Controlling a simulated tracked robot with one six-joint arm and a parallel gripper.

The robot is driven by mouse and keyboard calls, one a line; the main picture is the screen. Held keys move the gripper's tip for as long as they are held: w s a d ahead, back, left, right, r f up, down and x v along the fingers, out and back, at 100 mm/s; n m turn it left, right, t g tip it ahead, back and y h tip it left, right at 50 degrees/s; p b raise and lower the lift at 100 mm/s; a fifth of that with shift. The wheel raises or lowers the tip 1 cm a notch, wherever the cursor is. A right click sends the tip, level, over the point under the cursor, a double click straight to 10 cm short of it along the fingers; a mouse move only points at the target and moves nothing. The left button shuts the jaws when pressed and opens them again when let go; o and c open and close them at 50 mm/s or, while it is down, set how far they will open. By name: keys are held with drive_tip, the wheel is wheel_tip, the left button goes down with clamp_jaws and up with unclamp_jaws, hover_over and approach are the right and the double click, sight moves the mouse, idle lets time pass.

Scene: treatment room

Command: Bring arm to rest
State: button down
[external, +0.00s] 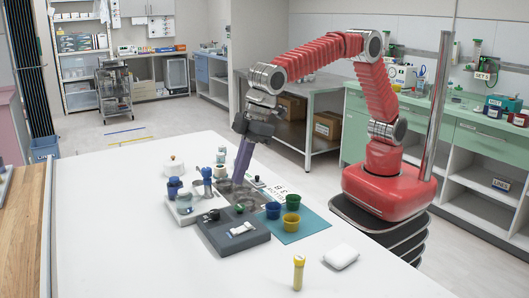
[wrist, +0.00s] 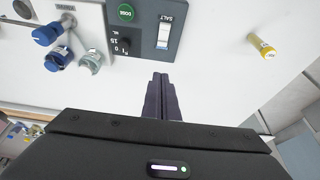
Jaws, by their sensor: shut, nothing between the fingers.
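My red arm reaches out from its base at the right, over the white table (external: 120,220). My gripper (external: 239,180) points down near the grey panel box (external: 252,242), its long dark fingers together and empty. In the wrist view my gripper (wrist: 160,82) also shows its fingers closed side by side. Ahead of the fingertips there lies the panel box (wrist: 145,12) with a green button, a dark knob and a rocker switch marked SALT. I cannot tell whether the fingertips touch anything.
Blue, green and yellow cups stand on a teal mat (external: 310,224) right of the fingers. Blue-topped items stand on a pale block (external: 183,207) to the left. A yellow tube (external: 298,273) and a white rounded object (external: 341,257) are in front. The table's left part is clear.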

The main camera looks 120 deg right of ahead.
drive_tip(key=s+f+g, duration=0.1)
drive_tip(key=s+f, duration=0.3)
drive_tip(key=s, duration=0.2)
drive_tip(key=s+d+r+t, duration=0.1)
drive_tip(key=s+d+r, duration=0.1)
drive_tip(key=s, duration=1)
drive_tip(key=s+d+r, duration=0.3)
drive_tip(key=s+d, duration=0.1)
drive_tip(key=s, duration=0.8)
drive_tip(key=s+d+r+t, duration=0.1)
drive_tip(key=s+d+r, duration=0.2)
drive_tip(key=s, duration=1)
drive_tip(key=shift+t, duration=0.3)
drive_tip(key=c, duration=2.5)
unclamp_jaws()
drive_tip(key=shift+c, duration=0.2)
